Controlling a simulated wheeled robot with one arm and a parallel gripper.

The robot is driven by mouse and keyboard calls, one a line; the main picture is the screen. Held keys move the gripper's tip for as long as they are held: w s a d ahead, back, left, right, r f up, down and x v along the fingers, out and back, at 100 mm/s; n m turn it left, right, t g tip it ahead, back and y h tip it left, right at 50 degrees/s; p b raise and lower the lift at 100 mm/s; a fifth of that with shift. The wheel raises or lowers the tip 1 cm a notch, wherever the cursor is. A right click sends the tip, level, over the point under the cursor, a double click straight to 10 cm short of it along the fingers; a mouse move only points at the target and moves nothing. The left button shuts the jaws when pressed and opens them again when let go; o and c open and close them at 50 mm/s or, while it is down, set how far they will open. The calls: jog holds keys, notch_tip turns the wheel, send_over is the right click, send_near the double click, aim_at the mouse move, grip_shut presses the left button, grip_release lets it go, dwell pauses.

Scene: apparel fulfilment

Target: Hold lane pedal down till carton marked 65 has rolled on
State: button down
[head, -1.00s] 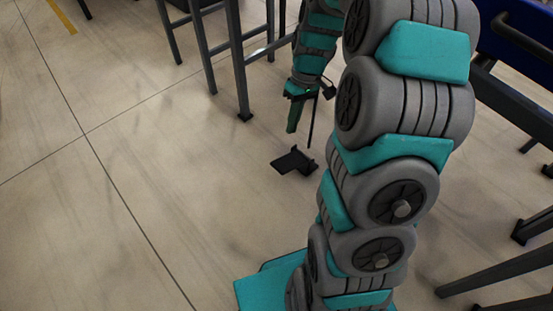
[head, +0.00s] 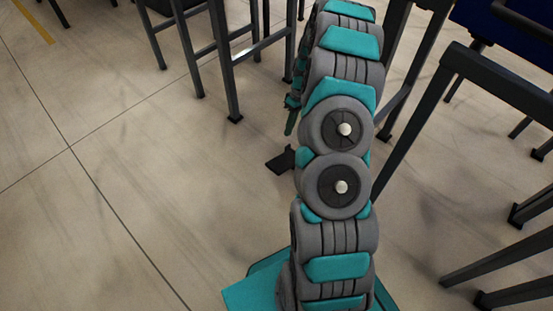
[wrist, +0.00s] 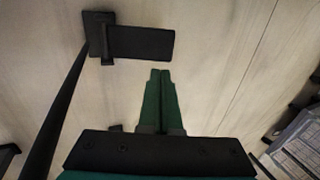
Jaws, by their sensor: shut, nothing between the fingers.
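The black lane pedal (head: 280,162) is on the floor in the head view, partly hidden behind my arm. In the wrist view the flat pedal plate (wrist: 142,43) lies near the top, joined to a block with a dark post at its left. My gripper (wrist: 160,72) is shut and empty, its green fingertips just short of the plate's near edge in the picture. I cannot tell its height above the floor. In the head view only a sliver of my gripper (head: 291,123) shows, beside my arm and above the pedal. No carton marked 65 is visible.
Dark metal stand legs (head: 222,65) rise behind the pedal. A dark frame (head: 430,130) stands close on the right of my arm. A grey ribbed object (wrist: 302,148) shows at the wrist view's lower right. The floor at left is clear.

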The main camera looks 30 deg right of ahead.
aim_at(277, 165)
dwell(0.3)
jog(key=x, duration=1.4)
